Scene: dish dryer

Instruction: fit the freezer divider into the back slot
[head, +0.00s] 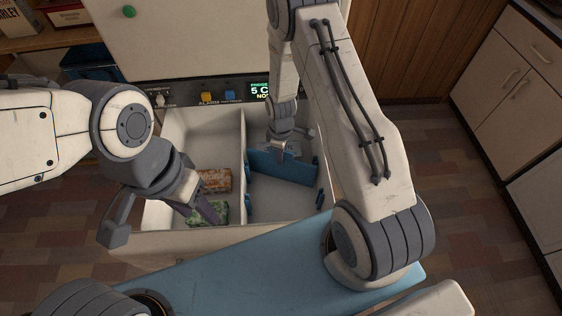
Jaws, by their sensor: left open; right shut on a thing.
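The blue freezer divider (287,169) is in the right compartment of the open white freezer drawer (190,240). My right gripper (281,150) is shut on its top edge near the middle. The divider slants, its left end further back than its right end. Small blue slot pieces show on the side walls, a front left one (249,205) and a front right one (320,198). The back slot is mostly hidden by the divider and gripper, so I cannot tell whether the divider touches it. My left gripper (160,214) is open and empty over the drawer's front left.
An orange-brown package (214,181) and a green package (208,216) lie in the left compartment. A white wall (241,150) separates the compartments. The control panel (215,97) is behind the drawer.

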